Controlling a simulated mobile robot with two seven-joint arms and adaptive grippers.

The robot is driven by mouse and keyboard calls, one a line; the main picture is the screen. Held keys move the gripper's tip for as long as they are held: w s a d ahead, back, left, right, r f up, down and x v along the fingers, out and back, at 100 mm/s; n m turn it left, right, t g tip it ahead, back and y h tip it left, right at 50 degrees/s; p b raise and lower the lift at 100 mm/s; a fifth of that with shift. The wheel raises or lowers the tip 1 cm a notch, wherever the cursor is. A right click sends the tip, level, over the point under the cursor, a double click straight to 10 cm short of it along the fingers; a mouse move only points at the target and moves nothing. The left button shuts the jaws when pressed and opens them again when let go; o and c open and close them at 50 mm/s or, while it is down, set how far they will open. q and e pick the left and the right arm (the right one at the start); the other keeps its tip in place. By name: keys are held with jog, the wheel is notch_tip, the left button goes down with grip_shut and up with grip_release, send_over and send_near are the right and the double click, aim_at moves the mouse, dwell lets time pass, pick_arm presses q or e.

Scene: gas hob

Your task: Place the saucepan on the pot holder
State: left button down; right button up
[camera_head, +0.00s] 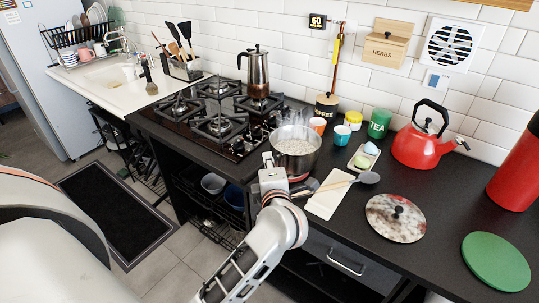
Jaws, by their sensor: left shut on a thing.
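The saucepan (296,150) is a steel pan with whitish contents and faint steam. It is at the front right corner of the hob, over the counter's front edge. My left gripper (273,168) is at its near left side, shut on what seems to be its handle, which the gripper mostly hides. I cannot tell whether the pan touches the counter. A flat green round disc (496,262), likely the pot holder, lies bare on the counter at the far right. My right gripper is not in view.
A patterned round lid (395,218) lies between the pan and the green disc. A ladle (368,178) rests on a white board (328,196). A red kettle (420,145) and red canister (516,170) stand behind. A moka pot (257,72) stands on the hob (215,120).

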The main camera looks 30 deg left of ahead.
pick_arm(q)
jog(key=shift+r, duration=0.15)
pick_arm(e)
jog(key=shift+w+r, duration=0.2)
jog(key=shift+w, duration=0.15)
